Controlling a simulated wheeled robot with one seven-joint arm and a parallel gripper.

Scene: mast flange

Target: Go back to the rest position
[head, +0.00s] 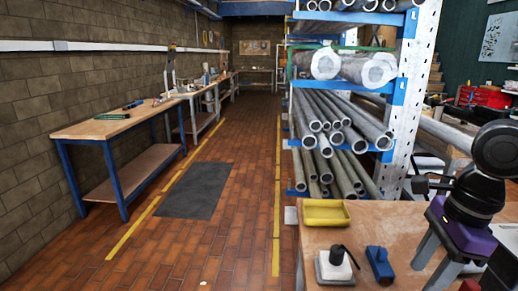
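My gripper (424,277) is at the lower right over the near workbench (375,220), with a black wrist, a purple body and two grey fingers pointing down and to the left. The fingers stand apart and nothing shows between them. A white square block with a black top part (335,263) stands on the bench, left of my gripper. A blue block (380,264) lies between it and the gripper. A yellow tray (325,213) lies behind them, with nothing visible in it.
A rack (405,100) of metal pipes (330,120) stands just behind the bench. A long workbench (110,128) with tools runs along the left brick wall. A dark mat (195,190) lies on the brick floor, between yellow lines. The aisle is clear.

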